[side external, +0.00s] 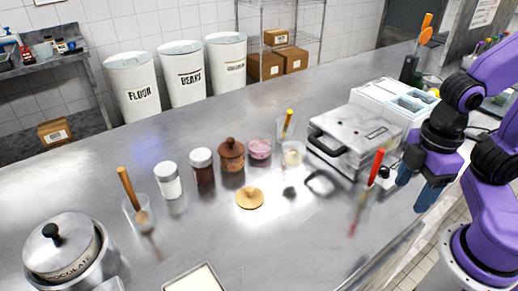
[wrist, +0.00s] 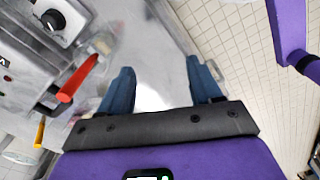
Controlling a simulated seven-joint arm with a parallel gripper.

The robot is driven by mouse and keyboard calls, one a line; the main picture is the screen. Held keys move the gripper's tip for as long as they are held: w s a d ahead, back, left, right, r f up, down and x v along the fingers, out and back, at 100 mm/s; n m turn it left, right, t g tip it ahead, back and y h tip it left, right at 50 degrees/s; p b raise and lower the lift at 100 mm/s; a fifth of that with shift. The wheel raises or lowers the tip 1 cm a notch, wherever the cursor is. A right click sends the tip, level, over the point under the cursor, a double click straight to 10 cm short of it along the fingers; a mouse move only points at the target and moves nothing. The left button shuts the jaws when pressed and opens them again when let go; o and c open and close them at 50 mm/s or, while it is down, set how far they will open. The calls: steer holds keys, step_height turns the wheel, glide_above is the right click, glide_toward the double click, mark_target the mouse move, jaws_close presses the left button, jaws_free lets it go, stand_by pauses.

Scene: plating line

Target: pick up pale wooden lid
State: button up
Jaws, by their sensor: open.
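The pale wooden lid (side external: 249,198) is a small round disc with a knob, lying flat on the steel counter (side external: 300,238) near the middle of the side view. It does not show in the wrist view. My gripper (side external: 412,192) is at the right of the side view, near the counter's front edge and well apart from the lid. In the wrist view my gripper (wrist: 160,88) has its two blue fingers spread, with nothing between them.
Behind the lid stand a brown lidded pot (side external: 231,155), a dark jar (side external: 203,170), a white jar (side external: 168,180) and a pink tub (side external: 260,149). A waffle iron (side external: 355,138) and a red-handled tool (side external: 375,168) stand between lid and gripper.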

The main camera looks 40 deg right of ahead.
steer(key=o, duration=0.5)
step_height(320, 180, up, 3)
steer(key=n, duration=0.1)
glide_above(250, 188)
step_height(250, 188, down, 17)
steer(key=shift+r, duration=0.1)
